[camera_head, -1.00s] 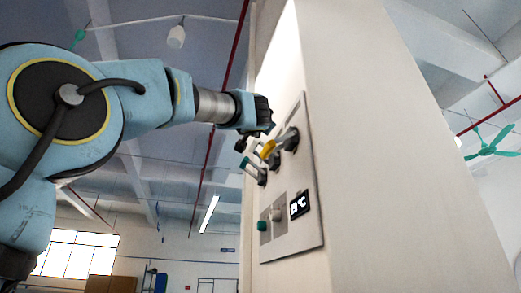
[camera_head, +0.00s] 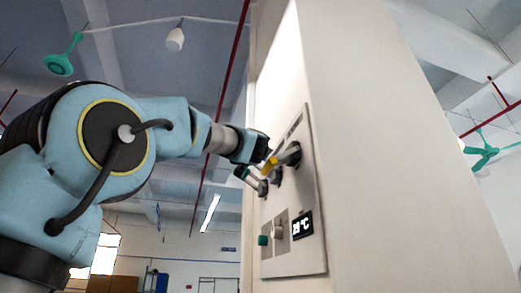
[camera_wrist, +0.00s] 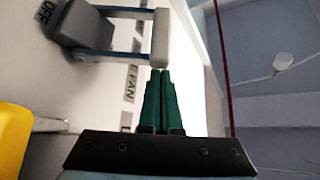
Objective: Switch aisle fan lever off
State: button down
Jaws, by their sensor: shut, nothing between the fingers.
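A lever with a cream-white grip (camera_wrist: 160,38) on two blue-grey arms and a dark grey base (camera_wrist: 85,24) shows in the wrist view. A label beside its base reads OFF; a label ending in FAN lies below, the rest of its wording unclear. My gripper (camera_wrist: 161,72) is shut and empty, its green fingertips just below the cream grip; whether they touch cannot be told. In the head view my gripper (camera_head: 264,158) is close to the wall panel's levers, its fingers hidden.
A yellow handle (camera_wrist: 12,140) is close at the wrist view's lower left. Open air lies right of my fingers.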

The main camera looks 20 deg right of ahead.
jog(key=shift+a+f, duration=0.15)
jog(key=a+f+b, duration=0.1)
jog(key=f+b, duration=0.1)
jog(key=b, duration=0.3)
jog(key=shift+w+a+f, duration=0.1)
jog(key=shift+a+f, duration=0.05)
dwell(0.6)
notch_tip(320, 180, up, 4)
jog(key=d+r+p, duration=0.1)
jog(key=p, duration=0.3)
jog(key=d+f+b+v, duration=0.1)
jog(key=d+b+v, duration=0.1)
jog(key=b+v, duration=0.6)
jog(key=v, duration=0.3)
jog(key=shift+b, duration=0.4)
jog(key=shift+w+d+f, duration=0.1)
